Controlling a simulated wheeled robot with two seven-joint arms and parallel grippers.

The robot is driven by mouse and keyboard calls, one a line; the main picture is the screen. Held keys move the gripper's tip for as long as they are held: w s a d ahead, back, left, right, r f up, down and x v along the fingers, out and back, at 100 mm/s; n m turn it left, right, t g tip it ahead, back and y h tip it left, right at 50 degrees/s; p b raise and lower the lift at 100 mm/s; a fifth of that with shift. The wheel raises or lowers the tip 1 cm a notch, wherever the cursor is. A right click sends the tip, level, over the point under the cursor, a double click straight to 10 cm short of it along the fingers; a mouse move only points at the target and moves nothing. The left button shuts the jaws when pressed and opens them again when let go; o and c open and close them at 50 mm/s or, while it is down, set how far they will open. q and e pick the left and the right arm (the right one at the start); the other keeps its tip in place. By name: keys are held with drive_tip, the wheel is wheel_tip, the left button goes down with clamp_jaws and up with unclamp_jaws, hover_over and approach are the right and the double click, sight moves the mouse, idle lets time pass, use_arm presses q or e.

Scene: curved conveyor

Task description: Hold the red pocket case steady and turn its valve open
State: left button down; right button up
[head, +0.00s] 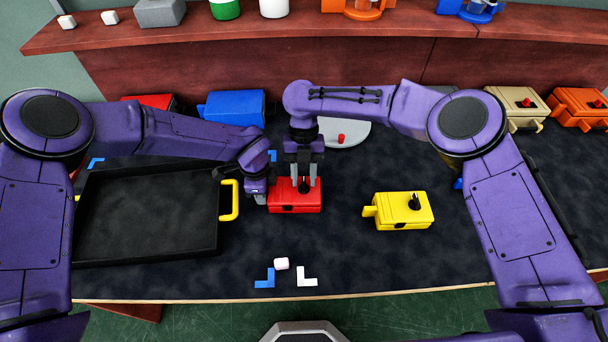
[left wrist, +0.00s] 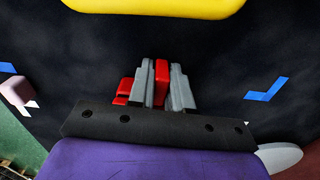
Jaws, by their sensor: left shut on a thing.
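The red pocket case (head: 296,207) lies on the dark mat near the middle of the table. My left gripper (head: 263,196) is at its left end. In the left wrist view, my left gripper (left wrist: 162,85) is shut on a red part of the case (left wrist: 162,76), with another red part beside the left finger. My right gripper (head: 304,184) points down over the case top, one finger on each side of the dark valve knob (head: 304,188). I cannot tell whether its fingers touch the knob, which is partly hidden between them, so its angle is unclear.
A black tray (head: 150,254) with yellow handles lies at left, close to my left gripper. A yellow case (head: 402,222) with a black knob lies at right. A small white block (head: 281,264) and corner marks lie in front. Blue, tan and orange cases stand at the back.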

drive_tip(key=shift+f, duration=0.1)
clamp_jaws()
drive_tip(key=shift+m, duration=0.3)
drive_tip(key=m+y, duration=0.1)
drive_tip(key=m, duration=0.2)
drive_tip(key=shift+d+m+y, duration=0.2)
drive_tip(key=shift+m+y, duration=0.2)
drive_tip(key=m, duration=0.2)
drive_tip(key=m+t+y, duration=0.1)
drive_tip(key=m, duration=0.1)
drive_tip(key=shift+s+d, duration=0.15)
drive_tip(key=shift+s, duration=0.05)
drive_tip(key=m+t, duration=0.1)
drive_tip(key=m, duration=0.1)
drive_tip(key=m+y, duration=0.1)
drive_tip(key=m, duration=0.2)
drive_tip(key=shift+s+t, duration=0.15)
drive_tip(key=shift+t, duration=0.25)
drive_tip(key=shift+s+m+t+y, duration=0.15)
drive_tip(key=shift+m+t, duration=0.25)
drive_tip(key=shift+m, duration=0.7)
drive_tip(key=shift+s+m+t+y, duration=0.1)
drive_tip(key=shift+m+t+y, duration=0.25)
drive_tip(key=shift+m, duration=0.75)
